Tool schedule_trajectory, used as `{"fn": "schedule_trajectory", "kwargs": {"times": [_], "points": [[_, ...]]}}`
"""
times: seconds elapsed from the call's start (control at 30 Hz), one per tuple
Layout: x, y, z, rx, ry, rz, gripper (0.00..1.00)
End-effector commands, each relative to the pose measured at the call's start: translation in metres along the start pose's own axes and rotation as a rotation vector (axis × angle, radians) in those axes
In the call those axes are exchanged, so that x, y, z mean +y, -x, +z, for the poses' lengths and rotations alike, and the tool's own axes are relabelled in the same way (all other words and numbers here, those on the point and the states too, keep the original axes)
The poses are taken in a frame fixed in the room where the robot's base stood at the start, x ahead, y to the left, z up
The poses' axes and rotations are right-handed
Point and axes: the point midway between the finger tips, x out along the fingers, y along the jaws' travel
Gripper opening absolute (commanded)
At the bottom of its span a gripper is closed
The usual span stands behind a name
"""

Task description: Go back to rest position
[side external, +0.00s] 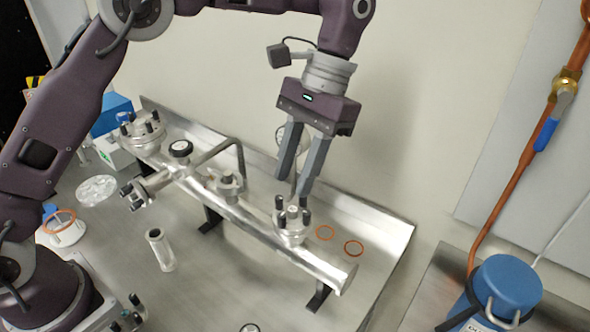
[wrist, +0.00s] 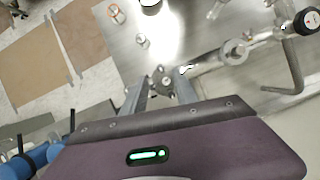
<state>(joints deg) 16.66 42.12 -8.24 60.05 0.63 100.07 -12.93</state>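My gripper (side external: 300,190) hangs above the right end of a steel vacuum manifold, just over a flange with black bolts (side external: 291,226). Its two grey fingers point down and stand apart, with no object visible between them. In the wrist view my gripper (wrist: 160,84) shows its fingers spread, with the bolted flange (wrist: 161,76) beyond the tips. The manifold (side external: 250,222) runs across the steel bench. It carries a second bolted flange (side external: 142,133) at its upper left end.
Two copper rings (side external: 354,248) lie right of the manifold. A blue tank (side external: 507,283) and copper pipe (side external: 520,160) stand at right. A wall rises behind.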

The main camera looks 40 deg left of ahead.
Motion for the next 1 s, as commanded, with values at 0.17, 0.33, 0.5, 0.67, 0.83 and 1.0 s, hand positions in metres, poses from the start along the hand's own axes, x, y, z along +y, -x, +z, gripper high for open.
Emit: {"fn": "schedule_trajectory", "kwargs": {"times": [0.17,0.33,0.5,0.67,0.83,1.0], "points": [[0.000,0.007,0.000,0.000,0.000,0.000,0.35],[0.000,0.007,0.000,0.001,0.000,0.000,0.35],[-0.020,0.031,0.031,0.112,0.019,0.008,0.35],[-0.063,0.049,0.106,0.365,0.071,0.017,0.35],[-0.095,0.020,0.182,0.631,0.137,0.011,0.35],[-0.106,-0.025,0.221,0.818,0.184,-0.003,0.35]]}}
